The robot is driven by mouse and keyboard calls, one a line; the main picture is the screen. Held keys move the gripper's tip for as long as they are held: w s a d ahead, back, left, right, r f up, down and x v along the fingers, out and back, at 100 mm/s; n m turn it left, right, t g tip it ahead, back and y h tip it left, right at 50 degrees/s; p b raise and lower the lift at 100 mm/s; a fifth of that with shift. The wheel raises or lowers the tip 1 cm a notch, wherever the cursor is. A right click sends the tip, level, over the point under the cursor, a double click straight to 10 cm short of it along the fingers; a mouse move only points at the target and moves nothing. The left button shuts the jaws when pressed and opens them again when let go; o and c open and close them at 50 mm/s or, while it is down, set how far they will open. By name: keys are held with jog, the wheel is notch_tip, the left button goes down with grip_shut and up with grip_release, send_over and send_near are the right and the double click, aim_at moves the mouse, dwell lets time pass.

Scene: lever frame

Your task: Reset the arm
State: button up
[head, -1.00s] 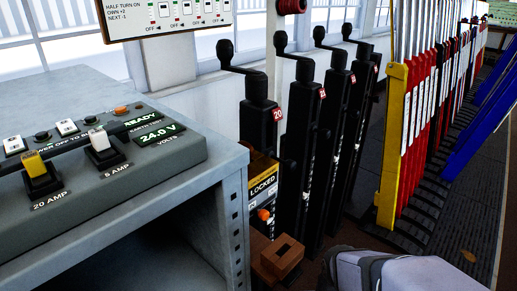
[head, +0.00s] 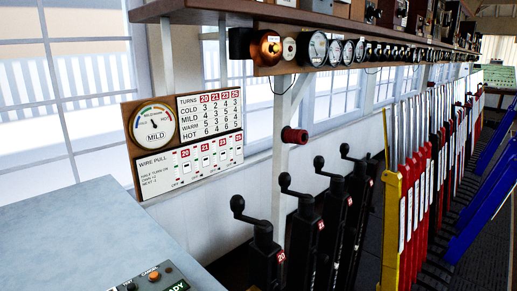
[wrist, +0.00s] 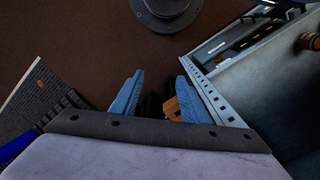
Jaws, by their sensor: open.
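My gripper (wrist: 160,76) shows only in the wrist view. Its two blue fingers are apart with nothing held between them, over a brown floor. An orange-brown wooden block (wrist: 188,100) shows beside the right finger, partly hidden by it; whether they touch I cannot tell. In the head view no part of my arm is visible. Black crank posts stand in a row, the nearest marked 20 (head: 264,254), with crank handles on top. A wall board (head: 185,148) has a dial reading MILD, a turns table and a wire pull panel.
A grey cabinet (head: 70,240) fills the lower left, with a control panel (head: 150,282) at its edge. It also borders the gripper's right in the wrist view (wrist: 245,80). A round dark base (wrist: 165,8) lies ahead. Tall levers (head: 405,200) stand at right. An instrument shelf (head: 200,8) runs above.

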notch_tip(320, 180, up, 14)
jog(key=p, duration=1.2)
jog(key=shift+o, duration=0.7)
